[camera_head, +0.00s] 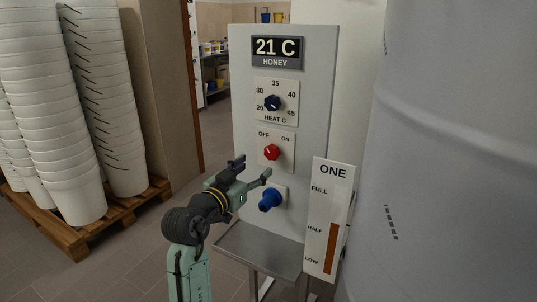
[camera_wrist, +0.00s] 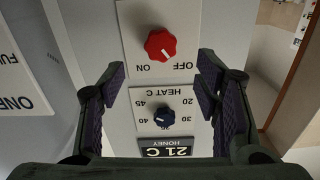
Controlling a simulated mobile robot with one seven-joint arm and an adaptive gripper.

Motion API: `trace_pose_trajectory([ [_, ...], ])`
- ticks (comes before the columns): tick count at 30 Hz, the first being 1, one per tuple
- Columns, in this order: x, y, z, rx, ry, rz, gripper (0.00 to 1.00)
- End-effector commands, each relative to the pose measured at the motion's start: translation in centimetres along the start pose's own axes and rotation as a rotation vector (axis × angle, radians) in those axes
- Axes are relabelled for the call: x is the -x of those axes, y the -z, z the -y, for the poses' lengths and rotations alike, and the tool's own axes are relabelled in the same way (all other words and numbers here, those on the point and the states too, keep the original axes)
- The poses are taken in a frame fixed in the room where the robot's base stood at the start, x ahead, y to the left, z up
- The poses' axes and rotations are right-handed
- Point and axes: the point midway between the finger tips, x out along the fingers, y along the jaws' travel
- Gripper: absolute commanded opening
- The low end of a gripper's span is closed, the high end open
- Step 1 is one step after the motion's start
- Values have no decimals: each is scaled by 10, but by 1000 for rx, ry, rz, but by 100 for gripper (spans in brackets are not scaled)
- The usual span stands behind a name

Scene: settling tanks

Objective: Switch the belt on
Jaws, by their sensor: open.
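The red rotary knob (camera_head: 271,152) sits on a pale plate marked OFF and ON, in the middle of a grey control panel (camera_head: 315,110). The red knob also shows at the top middle of the wrist view (camera_wrist: 160,44), upside down, with its white mark toward OFF. My gripper (camera_head: 251,168) is open and empty in front of the panel, a little below and left of the red knob. In the wrist view its two fingers stand wide apart with nothing between them, and I see no contact with the knob.
Above are the dark heat knob (camera_head: 272,103) and a 21 C HONEY display (camera_head: 276,50). Below are a blue knob (camera_head: 270,199) and a metal tray (camera_head: 262,252). A level gauge marked ONE (camera_head: 331,210) and a large tank (camera_head: 450,150) stand right. Stacked white buckets (camera_head: 105,90) stand left.

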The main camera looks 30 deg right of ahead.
Motion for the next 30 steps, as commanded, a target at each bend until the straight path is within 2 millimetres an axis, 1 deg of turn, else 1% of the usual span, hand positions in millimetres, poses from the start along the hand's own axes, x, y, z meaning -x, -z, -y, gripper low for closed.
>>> trace_pose_trajectory([
  [1,-9,2,-1,1,-4,2,57],
  [9,-61,3,-1,1,-1,1,57],
  [12,-75,3,0,-1,1,0,57],
  [15,-86,2,0,-1,1,1,57],
  [19,-92,1,1,-1,3,-1,57],
  [27,-93,0,1,-1,4,-1,57],
  [30,-93,1,1,-1,4,-1,51],
])
